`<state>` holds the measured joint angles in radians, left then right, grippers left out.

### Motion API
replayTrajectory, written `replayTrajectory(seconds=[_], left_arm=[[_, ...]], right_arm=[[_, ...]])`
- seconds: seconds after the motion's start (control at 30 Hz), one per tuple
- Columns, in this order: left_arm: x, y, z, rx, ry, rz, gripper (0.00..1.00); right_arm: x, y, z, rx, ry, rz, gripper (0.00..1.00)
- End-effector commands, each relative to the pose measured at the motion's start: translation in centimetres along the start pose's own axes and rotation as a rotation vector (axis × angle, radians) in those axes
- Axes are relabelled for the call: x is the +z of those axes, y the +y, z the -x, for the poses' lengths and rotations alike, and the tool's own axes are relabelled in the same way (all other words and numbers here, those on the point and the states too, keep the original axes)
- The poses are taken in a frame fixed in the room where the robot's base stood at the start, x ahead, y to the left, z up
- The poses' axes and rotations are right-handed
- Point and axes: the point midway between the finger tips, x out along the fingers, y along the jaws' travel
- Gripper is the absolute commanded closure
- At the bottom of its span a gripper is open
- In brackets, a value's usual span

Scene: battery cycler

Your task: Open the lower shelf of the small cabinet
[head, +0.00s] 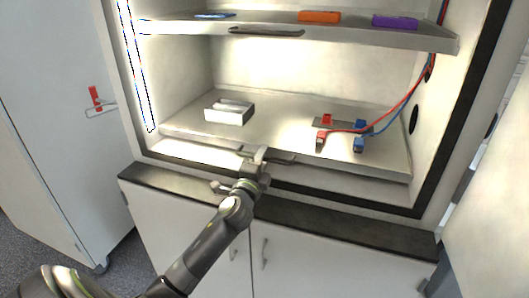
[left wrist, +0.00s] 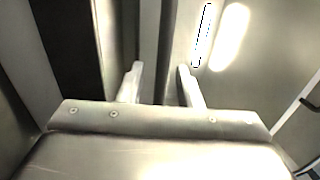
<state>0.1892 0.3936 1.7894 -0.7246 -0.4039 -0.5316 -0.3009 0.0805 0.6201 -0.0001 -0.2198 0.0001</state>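The small cabinet's open interior fills the head view, with a lower shelf (head: 280,135) in it. The shelf's front edge carries a dark bar handle (head: 284,160). My left gripper (head: 258,154) is at this handle, near its left part, and covers some of it. In the left wrist view its two fingers (left wrist: 160,72) stand apart, with a grey vertical strip behind and between them. I cannot tell whether either finger touches the handle. On the shelf are a white box (head: 229,112) and a battery holder with red and blue clips (head: 342,125). My right gripper is not in view.
An upper shelf (head: 380,33) with its own handle (head: 267,31) carries an orange block (head: 319,17) and a purple block (head: 394,21). Red and blue cables run along the right wall. A dark ledge (head: 330,222) and closed lower doors (head: 310,262) are below. An open door (head: 50,110) stands left.

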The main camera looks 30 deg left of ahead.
Motion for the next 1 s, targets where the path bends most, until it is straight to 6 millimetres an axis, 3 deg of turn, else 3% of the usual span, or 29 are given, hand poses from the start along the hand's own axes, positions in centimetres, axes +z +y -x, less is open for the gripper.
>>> replayTrajectory(seconds=[0.2,0.5,0.77,1.0], left_arm=[[0.0,0.0,-1.6,0.000,0.001,0.000,0.68],[0.0,0.0,-1.7,0.000,0.000,0.000,0.68],[0.0,-0.1,-1.7,-0.001,0.001,0.000,1.00],[0.0,-0.2,-1.7,-0.003,0.001,0.000,1.00]], right_arm=[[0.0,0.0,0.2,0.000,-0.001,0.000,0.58],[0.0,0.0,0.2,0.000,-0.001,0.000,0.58],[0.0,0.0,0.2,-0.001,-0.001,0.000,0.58],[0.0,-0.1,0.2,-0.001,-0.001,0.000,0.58]])
